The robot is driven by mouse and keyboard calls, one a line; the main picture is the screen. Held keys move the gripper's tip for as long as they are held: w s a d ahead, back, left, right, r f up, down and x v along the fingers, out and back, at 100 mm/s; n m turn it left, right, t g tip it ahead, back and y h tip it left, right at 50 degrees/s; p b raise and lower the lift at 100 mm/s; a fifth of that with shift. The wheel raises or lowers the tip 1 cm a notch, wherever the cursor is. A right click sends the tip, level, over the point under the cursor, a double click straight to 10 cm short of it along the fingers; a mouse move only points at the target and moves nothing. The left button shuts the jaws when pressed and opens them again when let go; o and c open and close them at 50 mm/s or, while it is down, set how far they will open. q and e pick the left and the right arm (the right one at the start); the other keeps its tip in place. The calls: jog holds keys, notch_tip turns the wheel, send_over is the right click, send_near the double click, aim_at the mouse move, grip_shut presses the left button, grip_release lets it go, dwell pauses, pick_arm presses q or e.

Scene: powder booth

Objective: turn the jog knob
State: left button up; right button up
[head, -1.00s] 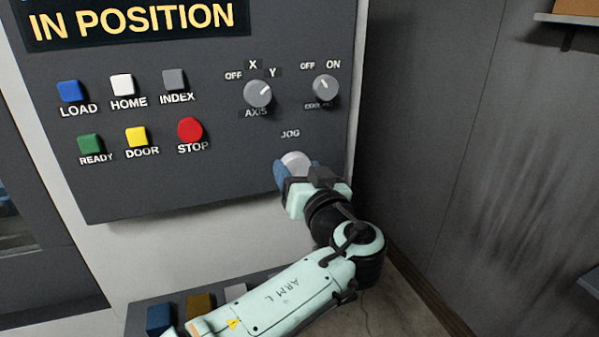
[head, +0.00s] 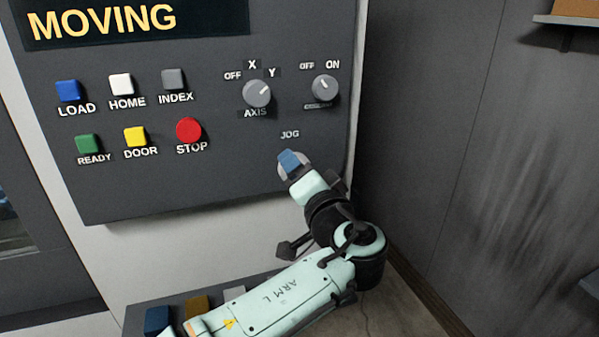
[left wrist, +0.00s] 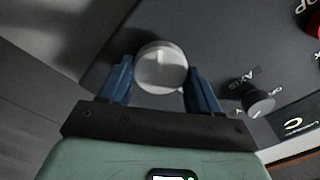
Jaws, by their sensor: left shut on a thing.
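The jog knob (head: 283,172) is a round grey dial under the JOG label on the dark control panel (head: 200,185). In the head view it is mostly hidden behind my left gripper (head: 290,162). The left wrist view shows the pale knob (left wrist: 161,66) between the two blue fingers of my left gripper (left wrist: 160,85). The left gripper is shut on the knob. The panel's display (head: 130,20) reads MOVING. My right gripper is not in view.
Above the jog knob are the axis knob (head: 257,93) and a second OFF/ON knob (head: 325,88). The red stop button (head: 188,130) and several coloured buttons lie to the left. A grey wall (head: 480,150) stands to the right, and a shelf (head: 570,20) is at top right.

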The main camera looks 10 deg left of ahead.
pick_arm(q)
jog(key=shift+f+m+p, duration=0.1)
jog(key=shift+m+p, duration=4)
jog(key=shift+m, duration=4.4)
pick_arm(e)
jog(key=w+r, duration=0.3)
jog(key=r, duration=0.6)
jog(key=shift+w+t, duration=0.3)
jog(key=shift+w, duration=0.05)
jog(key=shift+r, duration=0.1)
pick_arm(q)
jog(key=o, duration=1.1)
jog(key=shift+c, duration=0.2)
jog(key=shift+s, duration=0.1)
jog(key=b+v, duration=0.2)
jog(key=v, duration=1.1)
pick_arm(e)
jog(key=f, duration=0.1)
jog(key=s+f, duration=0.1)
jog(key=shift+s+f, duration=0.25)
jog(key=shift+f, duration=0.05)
